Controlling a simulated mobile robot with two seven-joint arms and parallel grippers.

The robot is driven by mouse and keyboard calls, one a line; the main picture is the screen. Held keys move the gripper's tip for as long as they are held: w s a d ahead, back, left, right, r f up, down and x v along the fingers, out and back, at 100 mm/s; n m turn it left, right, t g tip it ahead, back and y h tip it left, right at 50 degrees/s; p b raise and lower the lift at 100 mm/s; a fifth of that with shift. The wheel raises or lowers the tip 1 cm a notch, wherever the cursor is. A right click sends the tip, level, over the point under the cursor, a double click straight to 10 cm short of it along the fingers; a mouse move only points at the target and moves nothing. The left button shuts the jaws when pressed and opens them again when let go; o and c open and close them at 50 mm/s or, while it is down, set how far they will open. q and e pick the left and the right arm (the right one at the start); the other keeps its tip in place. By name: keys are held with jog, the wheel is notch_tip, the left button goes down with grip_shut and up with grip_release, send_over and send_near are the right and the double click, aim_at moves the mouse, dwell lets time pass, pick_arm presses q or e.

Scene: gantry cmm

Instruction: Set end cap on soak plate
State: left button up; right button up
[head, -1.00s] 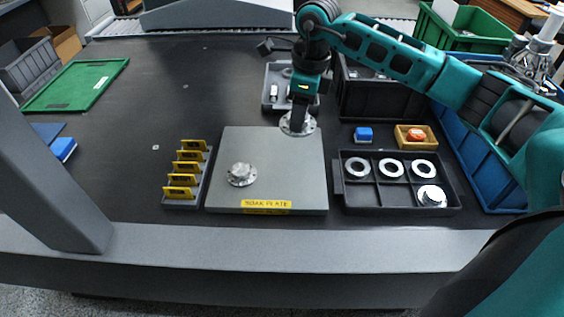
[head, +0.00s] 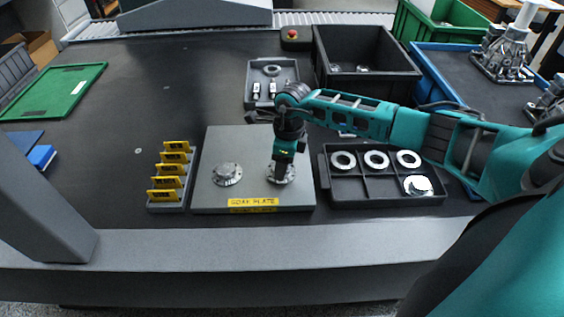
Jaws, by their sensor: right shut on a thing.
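The soak plate (head: 245,143) is a grey square slab with a yellow label on its front edge. One round metal end cap (head: 227,174) sits on its left half. My right gripper (head: 282,172) points down over the plate's right half, shut on a second flanged end cap (head: 288,179). That cap is at or just above the plate surface; I cannot tell if it touches. The gripper hides part of it. My left gripper is not in view.
A black compartment tray (head: 384,200) with several metal rings and a cap stands right of the plate. A rack of yellow tags (head: 168,196) is close on the left. A grey tray (head: 290,70) and black bin (head: 403,68) lie behind.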

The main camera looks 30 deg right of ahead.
jog(key=shift+f, duration=0.15)
jog(key=o, duration=1.2)
jog(key=shift+r, duration=0.25)
notch_tip(320, 180, up, 12)
jog(key=d, duration=0.1)
jog(key=shift+s, duration=0.45)
jog(key=shift+f, duration=0.1)
